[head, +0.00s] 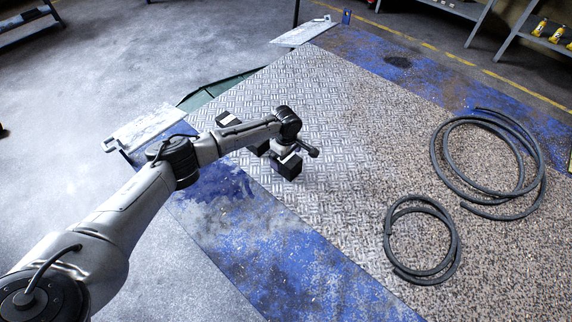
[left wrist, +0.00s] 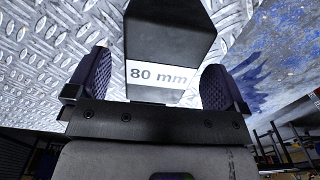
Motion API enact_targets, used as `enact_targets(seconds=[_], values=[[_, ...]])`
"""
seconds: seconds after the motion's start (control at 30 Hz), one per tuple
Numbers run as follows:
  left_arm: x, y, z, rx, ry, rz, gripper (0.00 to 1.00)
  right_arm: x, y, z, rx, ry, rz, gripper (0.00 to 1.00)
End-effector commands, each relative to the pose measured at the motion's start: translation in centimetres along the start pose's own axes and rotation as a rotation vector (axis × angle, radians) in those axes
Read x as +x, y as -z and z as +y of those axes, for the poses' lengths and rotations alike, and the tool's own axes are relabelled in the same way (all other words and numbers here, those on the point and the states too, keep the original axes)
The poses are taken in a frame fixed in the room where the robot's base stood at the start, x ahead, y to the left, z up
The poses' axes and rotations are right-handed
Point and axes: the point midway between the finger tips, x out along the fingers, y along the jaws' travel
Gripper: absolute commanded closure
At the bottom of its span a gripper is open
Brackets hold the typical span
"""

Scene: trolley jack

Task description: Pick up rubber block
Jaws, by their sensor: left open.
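A black rubber block (head: 288,166) with a white label stands on the metal tread plate, under the end of my left arm. In the left wrist view, a black block (left wrist: 168,38) labelled "80 mm" lies between the two fingers. My left gripper (left wrist: 160,85) is open, with a finger on each side of that block and a visible gap at the left finger. In the head view, my left gripper (head: 283,150) is partly hidden by the wrist. Another black block (head: 228,118) with a pale label stands further left, and a dark shape beside the wrist is partly hidden.
The tread plate (head: 330,120) around the blocks is mostly clear. Two coiled black hoses (head: 421,240) lie at the right, the larger coil (head: 487,160) further back. Pale metal plates stand at the left (head: 150,127) and at the back (head: 303,31). Shelves with yellow bottles (head: 540,27) are at the far right.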

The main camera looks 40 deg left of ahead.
Motion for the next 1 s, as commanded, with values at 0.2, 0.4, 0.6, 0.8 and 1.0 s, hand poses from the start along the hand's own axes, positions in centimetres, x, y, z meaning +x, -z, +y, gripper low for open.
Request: enact_targets(seconds=[0.2,0.4,0.6,0.8,1.0], values=[[2.5,0.0,0.0,0.001,0.001,0.000,0.01,1.2,-0.4,0.0,-0.002,-0.002,-0.001,0.57],[2.8,0.0,0.1,0.001,-0.001,0.000,0.01,1.2,-0.4,0.1,-0.005,-0.005,-0.001,0.57],[2.8,0.0,0.1,0.001,-0.001,0.000,0.07,1.2,-0.4,0.1,-0.005,-0.005,-0.001,0.57],[2.8,0.0,0.0,0.000,0.000,0.000,0.26,1.2,-0.4,0.1,-0.005,-0.004,-0.001,0.57],[2.8,0.0,0.0,0.000,0.000,0.000,0.45,1.2,-0.4,0.1,-0.003,-0.002,0.000,0.57]])
